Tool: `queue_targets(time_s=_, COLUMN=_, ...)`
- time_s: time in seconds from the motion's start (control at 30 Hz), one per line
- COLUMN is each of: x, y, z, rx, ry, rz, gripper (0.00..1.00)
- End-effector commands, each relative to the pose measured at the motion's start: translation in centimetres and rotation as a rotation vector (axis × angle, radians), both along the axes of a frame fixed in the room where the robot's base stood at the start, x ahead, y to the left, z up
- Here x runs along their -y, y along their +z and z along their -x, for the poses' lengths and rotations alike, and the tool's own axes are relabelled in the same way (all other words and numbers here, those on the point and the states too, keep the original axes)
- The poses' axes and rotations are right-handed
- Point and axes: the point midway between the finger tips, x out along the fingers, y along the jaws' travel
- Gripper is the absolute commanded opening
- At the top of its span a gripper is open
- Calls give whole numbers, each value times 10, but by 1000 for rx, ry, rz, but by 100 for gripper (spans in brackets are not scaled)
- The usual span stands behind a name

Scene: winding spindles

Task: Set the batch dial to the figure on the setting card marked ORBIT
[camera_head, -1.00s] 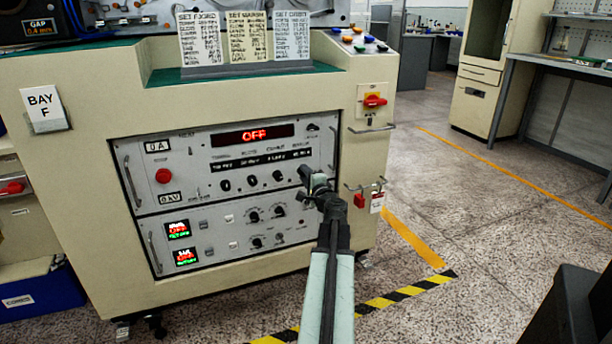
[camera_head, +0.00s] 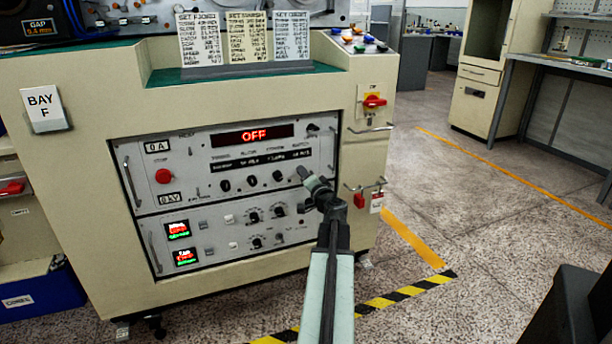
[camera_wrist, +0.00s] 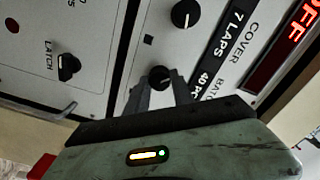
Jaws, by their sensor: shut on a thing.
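The batch dial (camera_wrist: 159,75) is a small black knob, the one beside the window reading 40 PCS (camera_wrist: 209,78) in the wrist view. My gripper (camera_wrist: 161,88) is shut on it, a finger on each side. In the head view my gripper (camera_head: 304,174) is at the right end of the knob row and hides this dial. The ORBIT setting card (camera_head: 291,37) is the rightmost of three cards standing above the panel. Its rows are too small to read.
The cover knob (camera_wrist: 185,13) is next to the batch dial, with its window at 7 LAPS. The latch knob (camera_wrist: 69,66) lies further off. A red display (camera_head: 253,135) reads OFF. A red switch (camera_head: 374,101) and metal handles (camera_head: 371,129) are on the cabinet's right side.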

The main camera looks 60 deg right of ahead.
Motion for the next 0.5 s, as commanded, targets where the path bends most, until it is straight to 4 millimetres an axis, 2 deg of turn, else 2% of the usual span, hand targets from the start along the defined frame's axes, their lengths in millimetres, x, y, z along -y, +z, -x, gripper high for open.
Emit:
queue_targets(time_s=0.43, x=1, y=-1, z=3, rx=-7, ry=-6, rz=7, gripper=0)
queue_targets(time_s=0.47, x=1, y=-1, z=3, rx=-7, ry=-6, rz=7, gripper=37)
queue_targets(time_s=0.5, x=1, y=-1, z=3, rx=-6, ry=-6, rz=7, gripper=48)
